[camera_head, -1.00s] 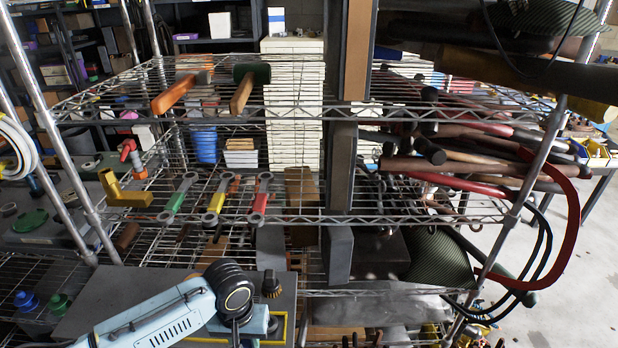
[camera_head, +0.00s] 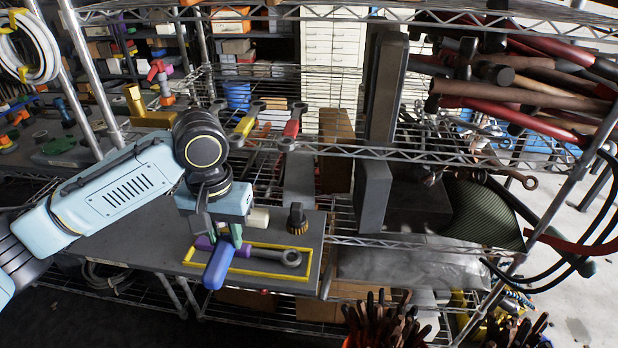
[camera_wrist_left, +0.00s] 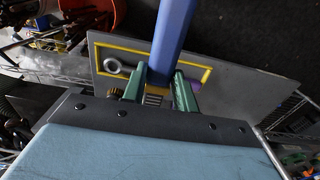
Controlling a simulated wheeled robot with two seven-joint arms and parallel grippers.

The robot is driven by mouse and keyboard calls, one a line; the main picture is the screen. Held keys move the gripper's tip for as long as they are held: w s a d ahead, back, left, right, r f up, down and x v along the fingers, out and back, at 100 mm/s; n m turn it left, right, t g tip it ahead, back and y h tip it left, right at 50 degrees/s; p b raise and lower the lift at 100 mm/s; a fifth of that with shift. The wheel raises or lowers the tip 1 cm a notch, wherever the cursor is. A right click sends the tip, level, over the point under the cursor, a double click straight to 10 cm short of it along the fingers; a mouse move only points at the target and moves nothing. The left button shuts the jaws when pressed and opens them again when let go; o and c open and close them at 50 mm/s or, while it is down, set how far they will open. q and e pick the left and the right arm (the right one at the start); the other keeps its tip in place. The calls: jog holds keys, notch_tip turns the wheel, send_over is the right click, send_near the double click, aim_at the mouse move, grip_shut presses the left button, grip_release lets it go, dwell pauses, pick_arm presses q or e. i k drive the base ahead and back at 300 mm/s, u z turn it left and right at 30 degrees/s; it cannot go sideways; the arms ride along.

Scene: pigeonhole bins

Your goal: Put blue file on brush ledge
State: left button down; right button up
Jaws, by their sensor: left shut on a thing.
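The blue file (camera_head: 219,266) is held in my left gripper (camera_head: 230,238), which is shut on it. In the left wrist view the blue file (camera_wrist_left: 175,35) runs up and away from between the green fingers (camera_wrist_left: 160,92). The brush ledge (camera_head: 312,230) is a grey board with a yellow-outlined area, below the gripper. A dark brush (camera_head: 297,220) with yellowish bristles stands at its back right. The file overlaps the ledge's front edge in the head view; I cannot tell whether it touches. My right gripper is not in view.
A ring-ended wrench (camera_head: 288,258) and a purple-handled item (camera_head: 204,243) lie in the yellow-outlined area. A pale cylinder (camera_head: 258,218) is behind it. A grey upright post (camera_head: 372,200) stands to the right. Wire shelving with tools is above and behind.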

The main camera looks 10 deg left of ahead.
aim_at(134, 223)
jog(key=k, duration=0.5)
jog(key=u, duration=1.35)
jog(key=i, duration=1.1)
jog(key=z, duration=1.2)
